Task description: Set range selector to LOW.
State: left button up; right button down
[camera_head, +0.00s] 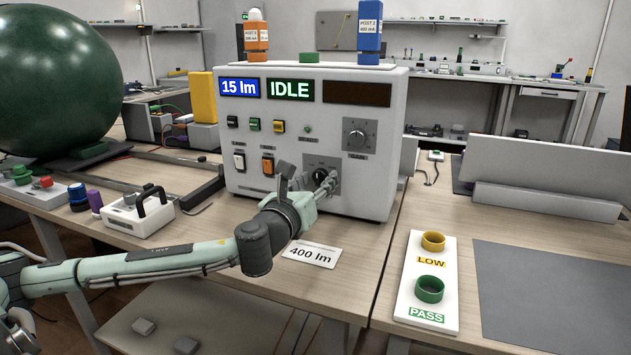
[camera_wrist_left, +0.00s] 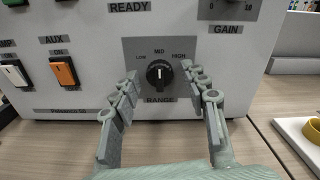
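The range selector (camera_wrist_left: 159,75) is a black round knob on a grey plate marked RANGE, with LOW at left, MID at top and HIGH at right. Its white mark appears to point up at MID. My left gripper (camera_wrist_left: 160,72) is open, with one finger to each side of the knob and visible gaps between. In the head view my left gripper (camera_head: 322,184) is at the lower right of the instrument box (camera_head: 300,205) front and partly covers the selector plate (camera_head: 312,161). My right gripper is in neither view.
The box's displays read 15 lm (camera_head: 239,87) and IDLE (camera_head: 290,90). A 400 lm card (camera_head: 312,253) lies in front. A LOW/PASS tray (camera_head: 407,300) stands right.

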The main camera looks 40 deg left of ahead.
pick_arm(q)
grip_shut()
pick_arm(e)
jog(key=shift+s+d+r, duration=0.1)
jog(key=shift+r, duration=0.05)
pick_arm(q)
jog(key=shift+n, duration=0.3)
jog(key=n, duration=0.2)
jog(key=shift+n, duration=0.4)
jog(key=n+p, duration=0.1)
jog(key=n, duration=0.2)
jog(key=shift+n+p, duration=0.3)
jog(key=shift+n, duration=1.6)
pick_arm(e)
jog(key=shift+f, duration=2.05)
